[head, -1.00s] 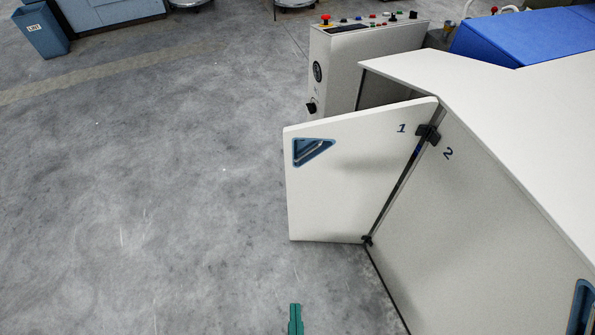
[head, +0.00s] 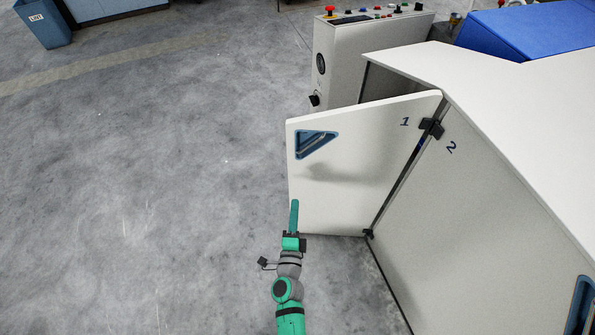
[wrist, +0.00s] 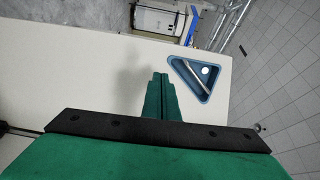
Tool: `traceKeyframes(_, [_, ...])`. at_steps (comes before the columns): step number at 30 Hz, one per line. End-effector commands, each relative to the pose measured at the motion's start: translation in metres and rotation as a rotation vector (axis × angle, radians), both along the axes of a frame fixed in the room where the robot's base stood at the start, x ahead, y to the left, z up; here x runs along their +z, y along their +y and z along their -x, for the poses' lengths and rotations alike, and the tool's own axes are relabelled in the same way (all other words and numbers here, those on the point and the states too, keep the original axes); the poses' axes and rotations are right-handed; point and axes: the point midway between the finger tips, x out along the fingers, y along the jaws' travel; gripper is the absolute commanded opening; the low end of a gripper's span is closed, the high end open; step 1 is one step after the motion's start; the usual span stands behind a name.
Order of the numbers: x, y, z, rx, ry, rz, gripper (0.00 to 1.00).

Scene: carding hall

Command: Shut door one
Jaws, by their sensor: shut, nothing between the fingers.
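Door one (head: 350,175) is a white panel marked 1, standing open and swung out from the white machine cabinet. Its hinges are on its right edge, beside the panel marked 2 (head: 480,210). A blue triangular recessed handle (head: 316,144) is near its upper left corner. My gripper (head: 294,203) is green, shut and empty, in front of the door's lower left part, below the handle. In the wrist view, my gripper (wrist: 159,78) points over the white door face (wrist: 85,75), with the handle (wrist: 196,80) to its right. I cannot tell whether the fingertips touch the door.
A control box (head: 345,60) with a red button and knobs stands behind the door. A blue bin marked LINT (head: 45,25) is at the far left. Grey floor (head: 150,180) to the left of the door is clear.

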Motion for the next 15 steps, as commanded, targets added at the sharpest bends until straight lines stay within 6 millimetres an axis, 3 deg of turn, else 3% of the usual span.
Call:
traceKeyframes(8, [0.001, -0.001, -0.026, -0.003, -0.008, -0.037, 0.0])
traceKeyframes(15, [0.001, -0.006, -0.067, -0.004, -0.008, -0.035, 0.0])
